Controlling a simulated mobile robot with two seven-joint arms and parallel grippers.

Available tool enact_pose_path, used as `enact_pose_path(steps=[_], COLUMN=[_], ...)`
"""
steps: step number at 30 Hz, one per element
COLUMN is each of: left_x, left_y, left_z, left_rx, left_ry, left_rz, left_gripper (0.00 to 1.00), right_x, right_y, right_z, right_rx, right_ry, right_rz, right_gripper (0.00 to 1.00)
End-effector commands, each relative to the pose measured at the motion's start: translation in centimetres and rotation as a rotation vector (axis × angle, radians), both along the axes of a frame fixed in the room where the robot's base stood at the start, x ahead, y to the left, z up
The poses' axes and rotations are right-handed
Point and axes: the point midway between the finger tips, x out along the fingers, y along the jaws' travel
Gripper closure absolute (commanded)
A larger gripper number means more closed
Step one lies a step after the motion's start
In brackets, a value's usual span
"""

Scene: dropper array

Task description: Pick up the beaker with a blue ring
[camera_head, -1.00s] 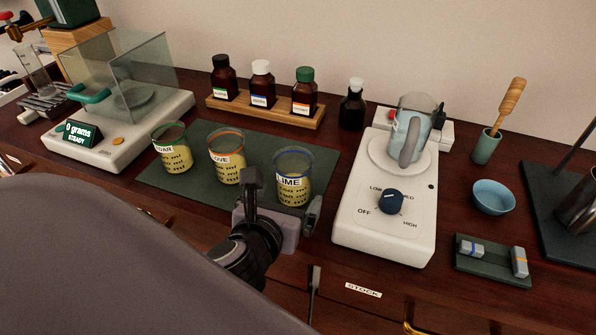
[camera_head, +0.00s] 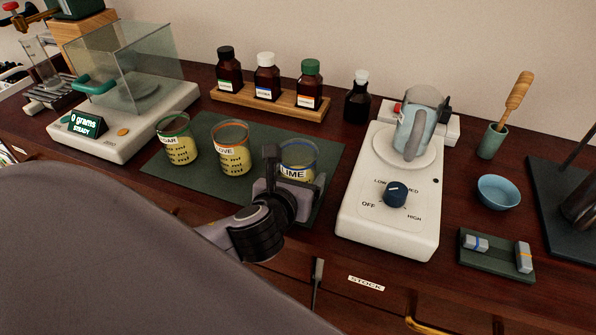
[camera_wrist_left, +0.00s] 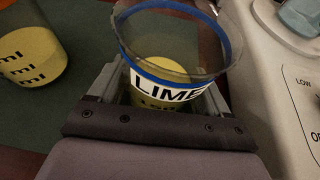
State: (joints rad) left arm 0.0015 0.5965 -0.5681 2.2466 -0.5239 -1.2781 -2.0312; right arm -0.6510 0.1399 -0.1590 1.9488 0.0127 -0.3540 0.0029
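The beaker with a blue ring (camera_head: 298,158), labelled LIME and holding yellow contents, stands on the dark green mat (camera_head: 205,196). My left gripper (camera_head: 294,182) reaches it from the front and partly hides its lower part. In the left wrist view the blue-ringed beaker (camera_wrist_left: 172,65) stands between the two fingers (camera_wrist_left: 165,98), which are spread on either side of it. I see no clear grip; whether a finger touches the glass is hard to tell. My right gripper is not in view.
Beakers with an orange ring (camera_head: 233,150) and a green ring (camera_head: 177,140) stand left on the mat. A white hotplate (camera_head: 385,228) with a glass vessel is close on the right. Brown bottles (camera_head: 266,78) stand in a wooden rack behind.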

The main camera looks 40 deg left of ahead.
Motion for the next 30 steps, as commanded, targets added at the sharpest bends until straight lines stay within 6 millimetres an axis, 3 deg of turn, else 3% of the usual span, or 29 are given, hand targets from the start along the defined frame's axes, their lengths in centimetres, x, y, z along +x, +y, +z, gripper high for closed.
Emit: enact_pose_path(steps=[17, 30], left_x=[0.0, 0.1], left_y=[0.0, 0.0], left_z=[1.1, 5.9], left_rx=[0.000, 0.000], left_ry=[-0.003, -0.006], left_rz=[0.000, 0.000], left_gripper=[0.71, 0.71], right_x=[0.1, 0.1], right_y=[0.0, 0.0], right_z=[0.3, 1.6], right_rx=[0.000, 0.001], right_ry=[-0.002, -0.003], right_rz=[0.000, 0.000], right_gripper=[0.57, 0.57])
